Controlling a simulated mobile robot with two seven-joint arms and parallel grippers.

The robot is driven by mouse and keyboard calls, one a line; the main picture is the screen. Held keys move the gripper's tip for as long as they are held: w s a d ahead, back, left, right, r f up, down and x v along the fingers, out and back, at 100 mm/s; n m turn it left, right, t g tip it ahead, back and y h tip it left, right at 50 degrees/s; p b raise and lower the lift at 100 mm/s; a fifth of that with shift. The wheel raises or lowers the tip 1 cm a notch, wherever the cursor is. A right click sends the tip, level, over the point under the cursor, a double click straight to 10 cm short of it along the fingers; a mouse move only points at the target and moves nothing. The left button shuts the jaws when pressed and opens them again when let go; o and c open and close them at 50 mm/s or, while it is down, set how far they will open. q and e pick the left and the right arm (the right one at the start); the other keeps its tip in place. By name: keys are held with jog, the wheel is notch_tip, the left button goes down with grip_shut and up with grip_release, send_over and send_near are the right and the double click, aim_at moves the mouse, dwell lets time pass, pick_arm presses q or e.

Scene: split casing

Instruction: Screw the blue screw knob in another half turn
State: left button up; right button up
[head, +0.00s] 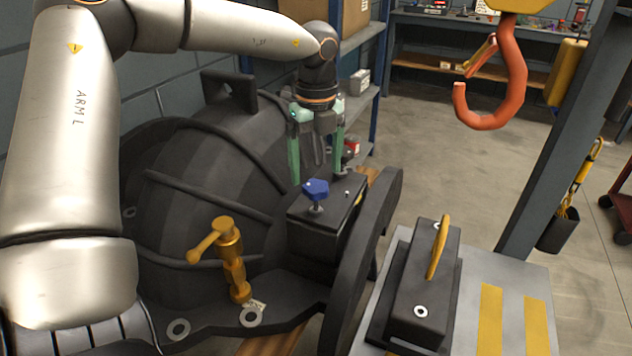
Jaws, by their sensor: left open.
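The blue screw knob (316,188) stands upright on a short stem on top of a dark block (325,215) on the side of the large dark casing (200,165). My left gripper (317,178) hangs down from the arm above and behind the knob. The fingers look apart from the knob, though the exact gap in depth is hard to tell. My right gripper is not in this view.
A brass tap-like fitting (232,262) rises from the casing flange. A dark block with a yellow handle (425,285) stands on a grey surface with yellow stripes (490,315). An orange hook (495,95) hangs at upper right beside a grey post (560,130). Shelves stand behind.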

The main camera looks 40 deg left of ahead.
aim_at(316, 185)
pick_arm(q)
jog(key=shift+f, duration=1.75)
jog(key=c, duration=1.4)
jog(key=shift+o, duration=0.2)
jog(key=shift+m, duration=0.3)
